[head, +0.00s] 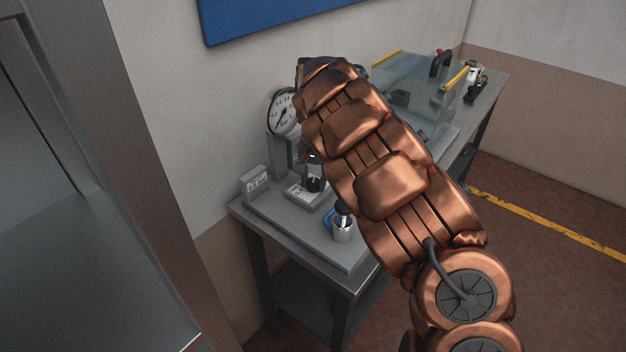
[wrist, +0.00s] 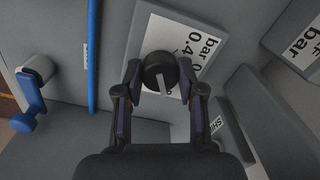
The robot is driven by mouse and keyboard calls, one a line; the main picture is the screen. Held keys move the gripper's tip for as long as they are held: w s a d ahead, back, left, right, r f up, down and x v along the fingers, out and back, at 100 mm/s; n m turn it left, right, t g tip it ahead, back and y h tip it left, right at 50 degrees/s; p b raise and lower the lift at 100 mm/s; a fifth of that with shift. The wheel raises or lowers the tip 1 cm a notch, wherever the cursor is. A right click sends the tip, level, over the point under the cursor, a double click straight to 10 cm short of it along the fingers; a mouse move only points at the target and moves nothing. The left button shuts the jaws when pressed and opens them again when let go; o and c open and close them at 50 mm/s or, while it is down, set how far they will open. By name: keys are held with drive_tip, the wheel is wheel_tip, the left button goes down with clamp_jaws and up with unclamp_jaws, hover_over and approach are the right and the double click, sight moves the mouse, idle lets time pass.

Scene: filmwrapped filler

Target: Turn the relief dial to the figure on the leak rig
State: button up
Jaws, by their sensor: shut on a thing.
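The relief dial (wrist: 160,72) is a round black knob with a pale pointer line, on a white scale plate (wrist: 205,42) printed "bar" and "0.4". My gripper (wrist: 160,80) has a finger on each side of the knob and is shut on it. The pointer slants down and slightly right in the wrist view; part of the scale is hidden. In the head view the dial (head: 314,184) shows as a small dark knob below my arm. A card (wrist: 301,42) lettered "bar" is cut off at the right; a small sign (head: 256,183) stands at the rig's left end.
A round pressure gauge (head: 283,111) stands behind the dial. A metal cylinder with a blue handle (head: 342,225) is at the front of the rig. A clear guard with yellow edges (head: 410,80) stands farther along the bench. My arm covers the middle.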

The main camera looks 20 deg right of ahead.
drive_tip(key=shift+f+b, duration=0.1)
drive_tip(key=shift+b, duration=0.25)
drive_tip(key=shift+f+n+b, duration=0.15)
drive_tip(key=shift+n+b, duration=0.55)
drive_tip(key=shift+b, duration=0.05)
drive_tip(key=n+b, duration=0.3)
drive_tip(key=b, duration=0.1)
drive_tip(key=n+b, duration=0.2)
drive_tip(key=b, duration=0.1)
drive_tip(key=shift+n, duration=0.4)
drive_tip(key=shift+r+n+b, duration=0.2)
drive_tip(key=shift+n+b, duration=1.5)
drive_tip(key=shift+n, duration=0.6)
drive_tip(key=o, duration=1.1)
drive_tip(key=shift+o, duration=0.2)
drive_tip(key=shift+r, duration=0.15)
